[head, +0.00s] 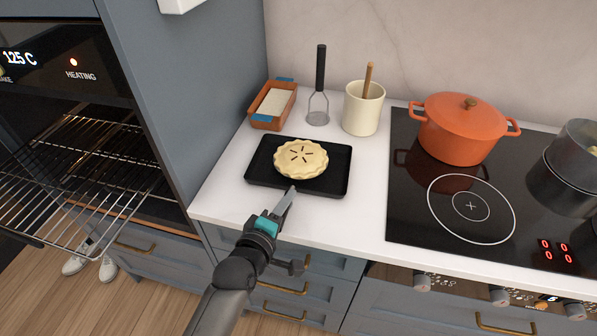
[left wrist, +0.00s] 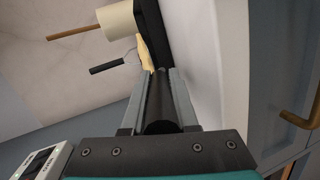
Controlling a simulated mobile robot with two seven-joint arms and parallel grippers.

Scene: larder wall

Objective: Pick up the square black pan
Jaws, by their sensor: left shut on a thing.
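The square black pan (head: 334,183) lies on the white counter with a pale crimped pie (head: 301,158) on it. I cannot tell whether the pan is lifted off the counter. My right gripper is not in view.
A terracotta loaf dish (head: 268,122), a masher (head: 319,100) and a cream utensil crock (head: 362,112) stand behind the pan. An orange pot (head: 463,128) and a grey pot (head: 562,175) are on the hob at right. The oven rack (head: 75,190) sticks out at left.

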